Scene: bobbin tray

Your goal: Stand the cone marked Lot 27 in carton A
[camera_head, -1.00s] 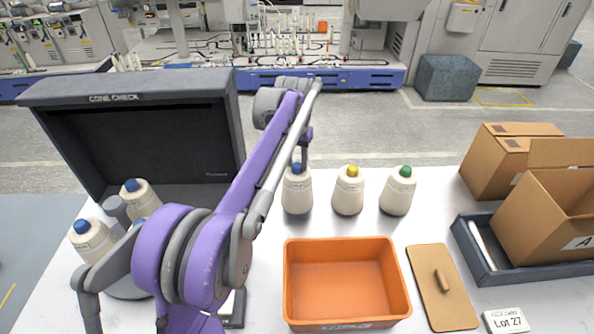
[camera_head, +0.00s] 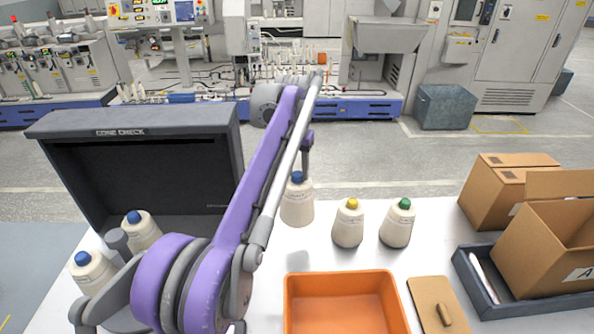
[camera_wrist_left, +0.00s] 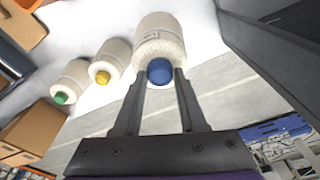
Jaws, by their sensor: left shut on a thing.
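My left gripper (camera_head: 301,174) is shut on the top of a cream cone with a blue tip (camera_head: 297,207). The cone hangs upright, a little above the white table. In the left wrist view the two fingers (camera_wrist_left: 160,82) are on either side of the blue tip of this cone (camera_wrist_left: 158,40). Its label is too small to read. My right gripper is not in view.
A yellow-tipped cone (camera_head: 347,228) and a green-tipped cone (camera_head: 396,228) stand right of the held one.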

